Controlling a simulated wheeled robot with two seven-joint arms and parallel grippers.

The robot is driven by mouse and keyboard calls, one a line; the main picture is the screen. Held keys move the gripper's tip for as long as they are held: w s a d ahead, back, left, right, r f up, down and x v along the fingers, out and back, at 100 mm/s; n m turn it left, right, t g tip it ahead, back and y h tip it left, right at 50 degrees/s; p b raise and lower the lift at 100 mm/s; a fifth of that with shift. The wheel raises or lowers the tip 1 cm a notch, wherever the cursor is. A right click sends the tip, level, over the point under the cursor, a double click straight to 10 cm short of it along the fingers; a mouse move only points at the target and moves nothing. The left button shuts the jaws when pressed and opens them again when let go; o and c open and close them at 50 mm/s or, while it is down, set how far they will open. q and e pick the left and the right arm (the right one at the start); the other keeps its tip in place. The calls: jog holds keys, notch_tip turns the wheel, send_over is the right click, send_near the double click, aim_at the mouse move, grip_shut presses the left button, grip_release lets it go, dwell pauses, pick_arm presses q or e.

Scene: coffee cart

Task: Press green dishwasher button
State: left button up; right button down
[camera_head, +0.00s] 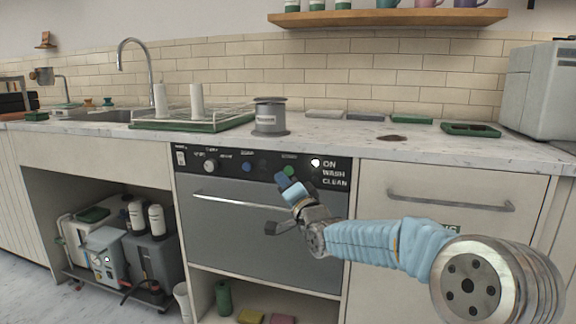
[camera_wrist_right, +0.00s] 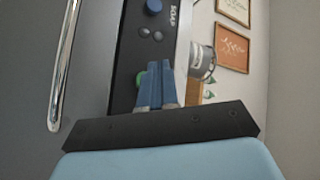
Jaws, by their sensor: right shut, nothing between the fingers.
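The dishwasher (camera_head: 235,230) is built in under the counter, with a black control panel (camera_head: 227,165) along its top and a grey door below. The green button (camera_head: 289,170) is on the panel's right part, right of the blue button (camera_head: 248,168). My right gripper (camera_head: 283,182) is shut and empty, its blue fingertips just below the green button. In the right wrist view the green button (camera_wrist_right: 140,78) is partly hidden behind the blue fingers (camera_wrist_right: 157,82); I cannot tell whether they touch it. My left gripper is not in view.
A bar handle (camera_head: 240,201) crosses the dishwasher door below the panel. A grey canister (camera_head: 270,117) and a dish rack (camera_head: 195,122) stand on the counter above. A drawer with a handle (camera_head: 450,203) is to the right, behind my right arm.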

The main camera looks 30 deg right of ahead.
aim_at(288, 171)
jog(key=shift+w+d, duration=0.75)
jog(key=shift+d, duration=0.1)
jog(key=shift+w+d+f, duration=0.1)
dwell(1.5)
jog(key=shift+w+d, duration=0.15)
jog(key=shift+d, duration=0.05)
jog(key=shift+w+d, duration=0.3)
jog(key=shift+d, duration=0.05)
dwell(0.8)
jog(key=shift+s+a+b, duration=0.3)
jog(key=shift+a+b, duration=0.05)
jog(key=shift+b, duration=0.2)
jog(key=shift+s+a, duration=0.3)
jog(key=shift+a, duration=0.05)
jog(key=shift+b, duration=0.35)
